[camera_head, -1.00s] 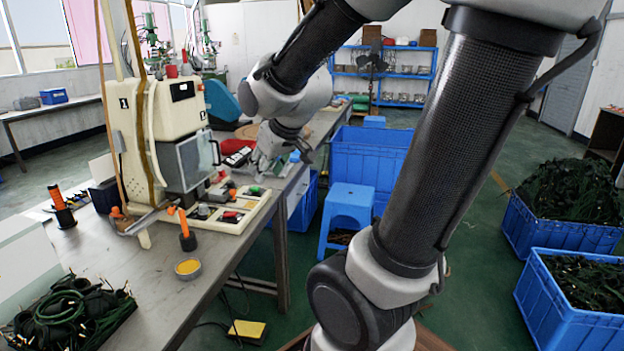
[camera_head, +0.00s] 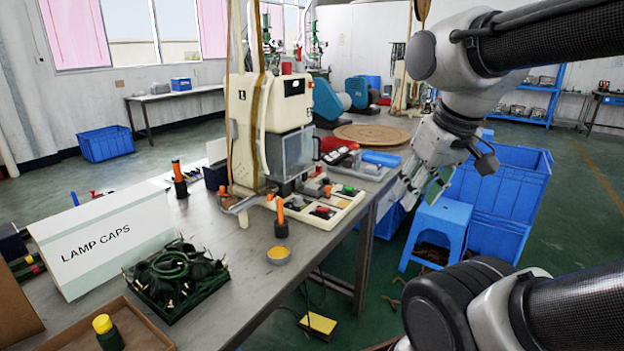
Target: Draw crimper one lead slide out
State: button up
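Crimper one (camera_head: 285,115) is the cream machine marked "1" on the grey workbench, with a clear guard (camera_head: 292,152) at its front. A flat metal piece with an orange knob (camera_head: 240,202) sticks out low at its front left. It looks like the lead slide, but I cannot tell how far out it is. My gripper (camera_head: 412,200) hangs right of the bench edge, well apart from the crimper. Its fingers are small and partly merge with the background, so their opening is unclear.
A button panel (camera_head: 348,200), an orange-handled tool (camera_head: 281,222) and a small yellow-filled tin (camera_head: 278,254) are at the crimper's front. A "LAMP CAPS" sign (camera_head: 105,240) and a tray of green leads (camera_head: 178,275) stand left. A blue stool (camera_head: 440,225) is below my gripper.

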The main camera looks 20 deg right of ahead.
aim_at(317, 191)
jog(key=i+l+z, duration=0.25)
jog(key=i+l, duration=0.15)
jog(key=i+l+z, duration=0.3)
jog(key=i+l, duration=0.15)
jog(key=l, duration=0.1)
